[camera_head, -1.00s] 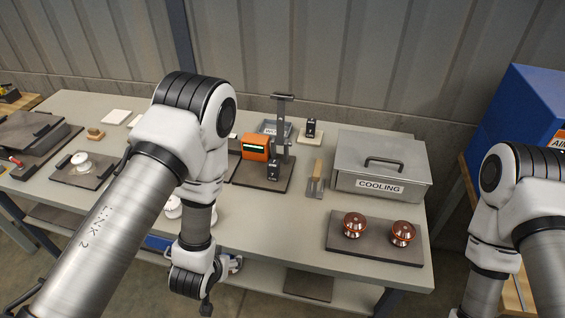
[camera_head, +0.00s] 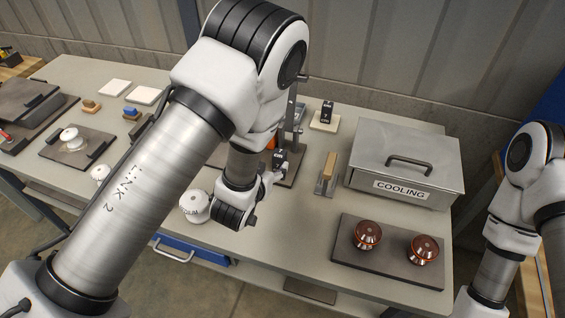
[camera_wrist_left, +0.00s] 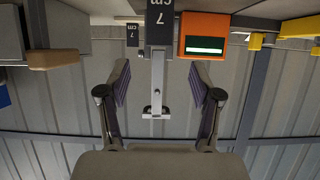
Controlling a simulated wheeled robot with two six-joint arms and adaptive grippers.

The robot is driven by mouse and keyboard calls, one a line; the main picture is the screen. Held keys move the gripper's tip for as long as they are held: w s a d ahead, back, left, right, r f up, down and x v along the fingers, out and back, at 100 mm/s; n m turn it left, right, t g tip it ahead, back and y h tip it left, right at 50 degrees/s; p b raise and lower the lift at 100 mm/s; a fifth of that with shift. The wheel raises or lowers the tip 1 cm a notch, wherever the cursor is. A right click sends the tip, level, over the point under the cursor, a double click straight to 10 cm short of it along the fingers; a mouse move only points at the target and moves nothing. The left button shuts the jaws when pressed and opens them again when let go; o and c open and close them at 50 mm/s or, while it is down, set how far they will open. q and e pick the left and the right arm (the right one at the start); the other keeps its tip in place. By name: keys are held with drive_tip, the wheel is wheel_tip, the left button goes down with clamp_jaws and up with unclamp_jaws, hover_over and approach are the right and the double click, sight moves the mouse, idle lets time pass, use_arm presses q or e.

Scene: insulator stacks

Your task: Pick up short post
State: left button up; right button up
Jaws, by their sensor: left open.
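No piece in view is clearly marked as the short post. A white ribbed piece with dark lettering (camera_head: 195,206) stands near the bench's front edge, beside my left wrist. A smaller white piece (camera_head: 100,173) is partly hidden by my left arm, and another (camera_head: 70,137) sits on a dark plate at the left. My left gripper (camera_head: 274,178) is open, above the bench by a black block (camera_head: 281,160). In the left wrist view its fingers (camera_wrist_left: 160,92) are spread with nothing held; the "7 cm" block (camera_wrist_left: 159,20) appears upside down beyond them. My right gripper is out of view.
A grey lidded COOLING box (camera_head: 405,165) stands at the right. Two brown pieces (camera_head: 367,235) sit on a dark plate before it. A wooden-handled tool (camera_head: 327,175) and another black block (camera_head: 326,112) are nearby. The orange device (camera_wrist_left: 204,35) is close to my left gripper.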

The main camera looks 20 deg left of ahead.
sight(278, 156)
use_arm(q)
drive_tip(key=p+x, duration=0.3)
drive_tip(key=x, duration=0.5)
drive_tip(key=shift+f, duration=0.15)
drive_tip(key=shift+w+f, duration=0.25)
drive_tip(key=shift+w, duration=0.1)
drive_tip(key=shift+s, duration=0.1)
clamp_jaws()
